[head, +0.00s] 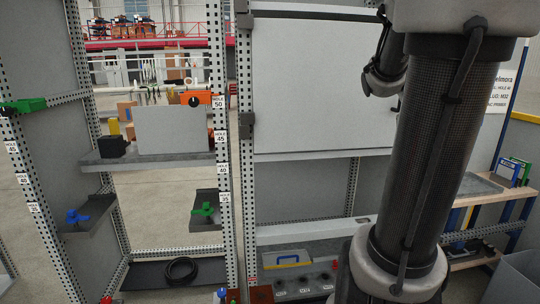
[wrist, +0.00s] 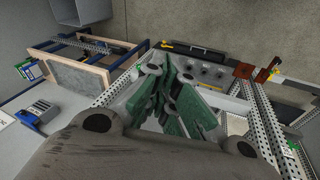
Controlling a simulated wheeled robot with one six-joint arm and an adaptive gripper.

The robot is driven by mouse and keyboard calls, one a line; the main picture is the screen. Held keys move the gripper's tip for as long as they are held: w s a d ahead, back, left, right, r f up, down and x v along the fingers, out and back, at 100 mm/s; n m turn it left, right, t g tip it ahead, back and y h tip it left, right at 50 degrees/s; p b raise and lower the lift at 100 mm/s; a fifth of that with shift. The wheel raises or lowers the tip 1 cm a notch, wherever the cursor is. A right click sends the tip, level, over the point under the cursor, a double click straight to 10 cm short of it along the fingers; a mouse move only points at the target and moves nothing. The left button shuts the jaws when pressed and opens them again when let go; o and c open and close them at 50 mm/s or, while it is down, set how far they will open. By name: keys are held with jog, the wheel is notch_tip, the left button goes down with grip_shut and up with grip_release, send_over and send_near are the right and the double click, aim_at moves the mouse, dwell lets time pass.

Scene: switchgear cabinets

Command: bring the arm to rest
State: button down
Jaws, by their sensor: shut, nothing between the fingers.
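My arm stands large in the right foreground of the head view, its thick dark mesh-covered link (head: 425,140) upright between pale grey joints. It hides part of the cabinet behind it. My gripper (wrist: 178,88) shows in the wrist view, its grey linkages and green finger parts drawn together with nothing held. In that view it hangs above the area of the cabinet frame and floor. The gripper's fingers do not show in the head view.
A perforated-post cabinet frame (head: 222,150) with a large grey panel (head: 315,85) stands ahead. A black cable coil (head: 182,270) lies low.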

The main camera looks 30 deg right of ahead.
jog(key=w+a+n+t+y, duration=0.1)
jog(key=a+n+t+y, duration=0.2)
jog(key=a, duration=2.2)
jog(key=n+y, duration=0.1)
jog(key=n, duration=0.1)
jog(key=shift+w+a+n+t, duration=0.25)
jog(key=shift+a+n+t, duration=0.05)
jog(key=shift+t, duration=0.1)
jog(key=shift+r, duration=0.1)
